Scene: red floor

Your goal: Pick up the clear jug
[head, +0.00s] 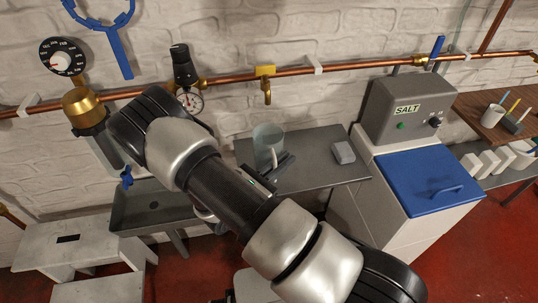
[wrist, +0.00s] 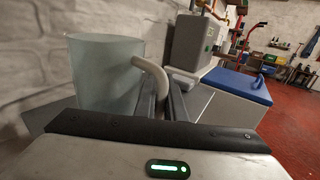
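The clear jug (head: 268,146) stands upright on the grey counter (head: 325,155), close to the wall. In the wrist view the jug (wrist: 103,75) fills the left side, with its pale curved handle (wrist: 150,69) facing right. My gripper (head: 281,166) is low at the jug's right side. In the wrist view its two dark fingers (wrist: 162,97) lie close together, one on each side of the handle, and the handle fills the narrow gap between them. My arm hides part of the counter in the head view.
A small grey block (head: 343,152) lies on the counter to the right. Beyond it stands the grey SALT box (head: 405,108) with a blue lid (head: 432,182). A copper pipe (head: 225,80) with valves runs along the wall above. A sink (head: 160,207) is on the left.

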